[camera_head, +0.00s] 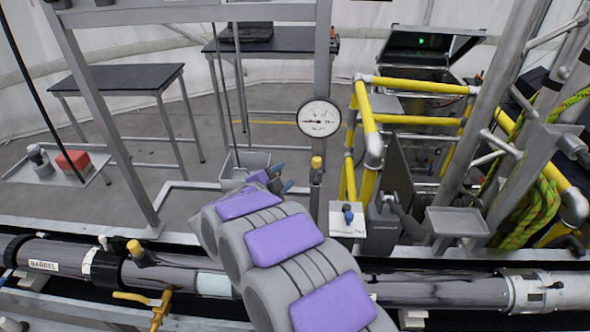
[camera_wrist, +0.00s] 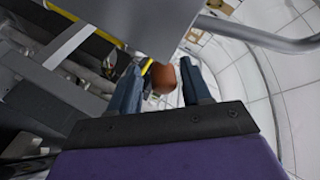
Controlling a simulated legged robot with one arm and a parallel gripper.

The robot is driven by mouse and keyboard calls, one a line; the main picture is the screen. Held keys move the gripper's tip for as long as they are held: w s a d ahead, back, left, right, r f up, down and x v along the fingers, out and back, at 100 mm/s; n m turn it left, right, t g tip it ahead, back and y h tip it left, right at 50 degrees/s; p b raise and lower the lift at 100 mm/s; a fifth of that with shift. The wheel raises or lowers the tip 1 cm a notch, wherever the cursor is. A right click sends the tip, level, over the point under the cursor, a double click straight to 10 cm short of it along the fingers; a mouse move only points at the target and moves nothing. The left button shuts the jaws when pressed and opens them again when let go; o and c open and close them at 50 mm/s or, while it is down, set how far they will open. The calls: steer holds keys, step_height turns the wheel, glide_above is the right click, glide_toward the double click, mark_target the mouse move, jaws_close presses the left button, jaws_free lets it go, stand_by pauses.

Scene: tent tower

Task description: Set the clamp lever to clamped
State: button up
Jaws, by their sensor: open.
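My gripper (camera_head: 283,180) is beyond the long pipe in the head view, near the upright post below the round gauge. In the wrist view my gripper (camera_wrist: 162,68) has its two dark blue fingers apart. A reddish-brown rounded knob (camera_wrist: 163,79) shows between the fingers; I cannot tell whether it is between them in depth or beyond, and no contact is clear. I cannot tell for sure which part is the clamp lever or how it is set. A yellow-topped knob (camera_head: 316,162) sits on the post just right of my gripper.
The dark pipe (camera_head: 440,291) runs across the front, with a yellow valve handle (camera_head: 157,308). A pressure gauge (camera_head: 319,118) hangs on the post. Yellow railings (camera_head: 415,86) and a grey tray (camera_head: 457,221) stand at right. A grey plate (camera_wrist: 165,25) is close above the fingers.

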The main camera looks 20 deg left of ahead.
steer(key=shift+w+a+f, duration=0.15)
steer(key=shift+a+f, duration=0.05)
steer(key=shift+a, duration=0.35)
steer(key=shift+w+a+f, duration=0.1)
steer(key=shift+a+f, duration=0.1)
steer(key=shift+a, duration=0.35)
steer(key=shift+d+r, duration=0.25)
steer(key=shift+d, duration=0.55)
steer(key=c, duration=0.4)
steer(key=shift+c, duration=1)
steer(key=shift+a, duration=0.1)
jaws_close()
